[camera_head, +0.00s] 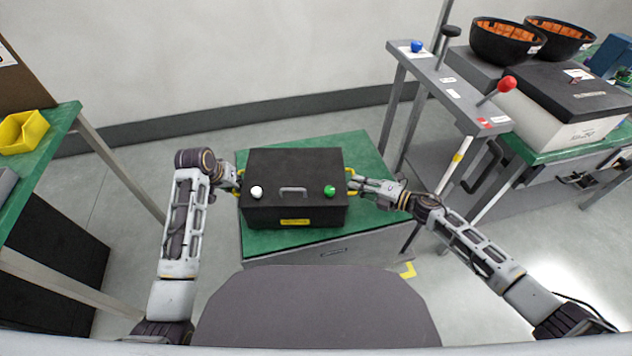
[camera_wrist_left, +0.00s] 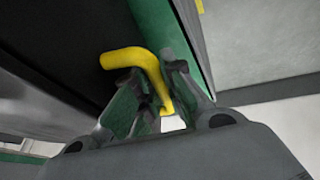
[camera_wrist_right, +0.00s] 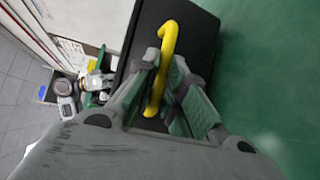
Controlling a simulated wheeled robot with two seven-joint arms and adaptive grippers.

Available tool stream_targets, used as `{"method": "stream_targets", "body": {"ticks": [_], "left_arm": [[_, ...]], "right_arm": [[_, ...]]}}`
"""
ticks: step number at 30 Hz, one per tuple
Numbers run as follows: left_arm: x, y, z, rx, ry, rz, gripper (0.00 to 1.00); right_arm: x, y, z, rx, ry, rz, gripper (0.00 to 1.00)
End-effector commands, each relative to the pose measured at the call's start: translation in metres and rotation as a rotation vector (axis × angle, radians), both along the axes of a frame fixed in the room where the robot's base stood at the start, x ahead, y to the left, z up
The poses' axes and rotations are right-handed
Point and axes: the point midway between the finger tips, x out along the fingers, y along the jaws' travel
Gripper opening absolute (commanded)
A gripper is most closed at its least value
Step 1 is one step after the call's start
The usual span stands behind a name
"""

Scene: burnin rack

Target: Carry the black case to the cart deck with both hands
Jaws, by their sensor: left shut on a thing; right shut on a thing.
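The black case (camera_head: 293,170) is over the green-topped cart deck (camera_head: 362,155) in the head view. It has a grey handle, a white knob, a green knob and a yellow label on its front. My left gripper (camera_head: 238,182) is shut on the yellow handle at the case's left side. That handle (camera_wrist_left: 128,60) shows between the fingers in the left wrist view. My right gripper (camera_head: 354,182) is shut on the yellow handle at the right side; this handle (camera_wrist_right: 166,45) shows in the right wrist view. I cannot tell whether the case touches the deck.
A green-topped table (camera_head: 50,135) with a yellow bin (camera_head: 24,131) stands at the left. A grey stand (camera_head: 448,92) with blue and red knobs is close to the right arm. Black bowls (camera_head: 505,42) and a black-lidded box (camera_head: 575,95) are at the right. Bare deck shows behind the case.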

Motion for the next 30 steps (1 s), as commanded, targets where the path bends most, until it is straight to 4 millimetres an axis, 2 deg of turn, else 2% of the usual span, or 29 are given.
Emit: {"method": "stream_targets", "body": {"ticks": [28, 29, 30], "left_arm": [[0.001, 0.000, -0.016, 0.000, -0.003, 0.001, 0.00], [0.000, 0.001, -0.017, 0.001, 0.000, 0.000, 0.12], [0.000, 0.001, -0.017, 0.001, 0.000, 0.000, 0.17]], "right_arm": [[0.001, 0.000, -0.016, 0.001, -0.002, -0.001, 0.00], [0.000, 0.000, -0.017, 0.000, 0.000, -0.001, 0.13], [0.000, 0.000, -0.017, 0.000, 0.000, -0.001, 0.18]]}}
